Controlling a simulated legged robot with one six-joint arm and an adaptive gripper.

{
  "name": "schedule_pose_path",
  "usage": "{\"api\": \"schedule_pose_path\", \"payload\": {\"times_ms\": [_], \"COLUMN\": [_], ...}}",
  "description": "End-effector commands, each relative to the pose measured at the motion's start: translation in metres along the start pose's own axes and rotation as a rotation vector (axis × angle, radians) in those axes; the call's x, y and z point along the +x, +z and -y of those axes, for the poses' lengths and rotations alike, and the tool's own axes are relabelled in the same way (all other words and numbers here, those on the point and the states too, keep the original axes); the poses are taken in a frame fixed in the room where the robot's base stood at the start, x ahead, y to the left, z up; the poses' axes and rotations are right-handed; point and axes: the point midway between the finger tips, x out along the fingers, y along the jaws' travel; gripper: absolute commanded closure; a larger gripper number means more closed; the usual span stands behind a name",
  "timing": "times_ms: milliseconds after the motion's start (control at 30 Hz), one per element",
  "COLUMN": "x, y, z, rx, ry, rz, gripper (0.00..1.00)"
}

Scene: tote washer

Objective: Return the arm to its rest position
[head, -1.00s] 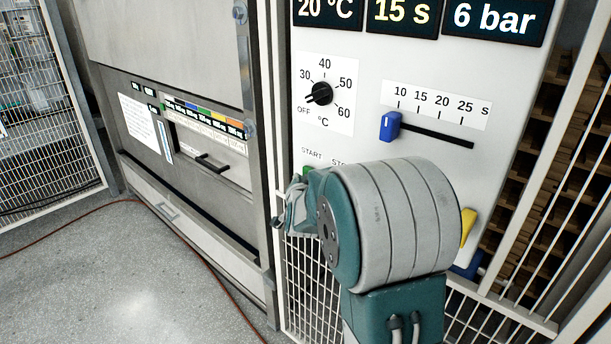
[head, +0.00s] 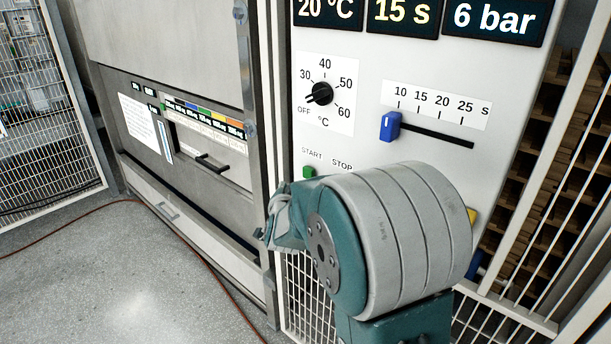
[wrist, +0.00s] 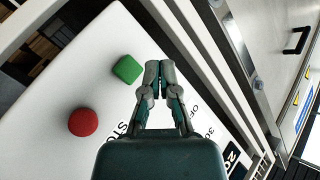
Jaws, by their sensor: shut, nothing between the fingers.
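My gripper (wrist: 160,72) shows in the wrist view with its two fingertips together and nothing between them. It is in front of the white control panel (wrist: 70,80), beside the green start button (wrist: 127,69) and apart from the red stop button (wrist: 83,122). In the head view my gripper (head: 265,237) is partly hidden behind my arm, at the panel's lower left. The start button (head: 308,172) shows just above my arm there. The red button is hidden behind my arm in that view.
The panel carries a black temperature dial (head: 320,93), a blue slider (head: 390,126) at the left end of its slot, and lit displays (head: 403,14). White mesh fencing (head: 303,290) stands below. The washer front (head: 190,130) is at left. A hose (head: 200,260) lies on the open floor.

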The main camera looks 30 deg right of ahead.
Motion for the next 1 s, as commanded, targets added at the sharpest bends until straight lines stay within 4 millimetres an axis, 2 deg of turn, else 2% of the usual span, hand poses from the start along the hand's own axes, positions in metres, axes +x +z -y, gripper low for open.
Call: {"api": "schedule_pose_path", "payload": {"times_ms": [400,533,667,800,1000], "x": [0.000,-0.011,-0.046,-0.097,-0.179], "y": [0.000,0.000,0.003,0.011,0.021], "z": [0.000,0.010,0.030,0.045,0.045], "rx": [-0.001,-0.022,-0.095,-0.213,-0.407], "ry": [0.000,-0.013,-0.042,-0.072,-0.099], "rz": [0.001,0.046,0.183,0.359,0.590], "gripper": [1.00,1.00,1.00,1.00,1.00]}}
